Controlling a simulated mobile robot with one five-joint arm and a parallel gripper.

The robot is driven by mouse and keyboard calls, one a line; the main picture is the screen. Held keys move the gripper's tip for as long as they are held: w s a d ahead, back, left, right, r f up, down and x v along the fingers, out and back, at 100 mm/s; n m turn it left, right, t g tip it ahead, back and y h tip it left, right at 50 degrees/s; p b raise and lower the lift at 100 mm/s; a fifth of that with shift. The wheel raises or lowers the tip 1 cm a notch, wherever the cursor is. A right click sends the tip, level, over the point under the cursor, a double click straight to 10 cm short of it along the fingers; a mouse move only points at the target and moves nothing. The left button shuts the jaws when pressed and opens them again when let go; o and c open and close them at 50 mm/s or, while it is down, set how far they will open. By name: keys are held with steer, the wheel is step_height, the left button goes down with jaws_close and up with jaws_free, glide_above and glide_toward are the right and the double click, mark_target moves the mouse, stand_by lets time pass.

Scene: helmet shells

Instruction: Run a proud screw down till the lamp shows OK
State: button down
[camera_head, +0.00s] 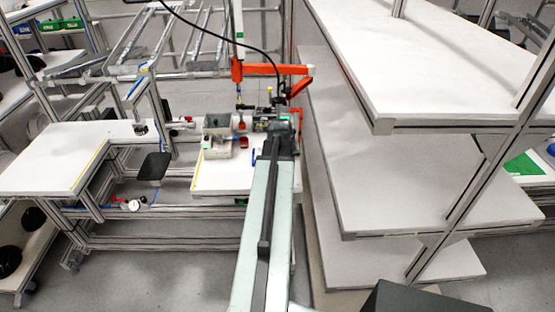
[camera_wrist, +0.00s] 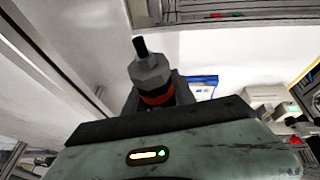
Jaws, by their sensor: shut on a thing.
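My gripper (camera_wrist: 155,98) is shut on a grey, faceted tool with a black tip and an orange band (camera_wrist: 150,72), which looks like a screwdriver. In the wrist view the tool's black end points up and away from the jaws, over a white surface. In the head view my arm reaches out to the white work table (camera_head: 222,180), and my gripper (camera_head: 276,138) is at its far right part, too small to make out. A small green-lit unit (camera_head: 284,117) shows just beyond; I cannot read it or tell whether it is the lamp. No screw can be made out.
A grey block-like fixture (camera_head: 217,126) and small red and blue items stand on the table left of my arm. An orange bracket (camera_head: 270,71) rises behind. A tall white shelf rack (camera_head: 400,170) stands close on the right. A blue-edged sheet (camera_wrist: 205,84) lies beyond my gripper.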

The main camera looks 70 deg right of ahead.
steer(key=shift+r, duration=0.1)
step_height(320, 180, up, 2)
steer(key=p, duration=0.2)
steer(key=shift+r+p, duration=0.25)
steer(key=shift+p, duration=0.1)
steer(key=shift+f, duration=0.2)
steer(key=w+d, duration=0.1)
steer(key=w, duration=0.9)
steer(key=shift+d, duration=0.2)
steer(key=shift+f+b, duration=0.15)
steer(key=shift+b, duration=0.2)
steer(key=shift+f+b, duration=0.35)
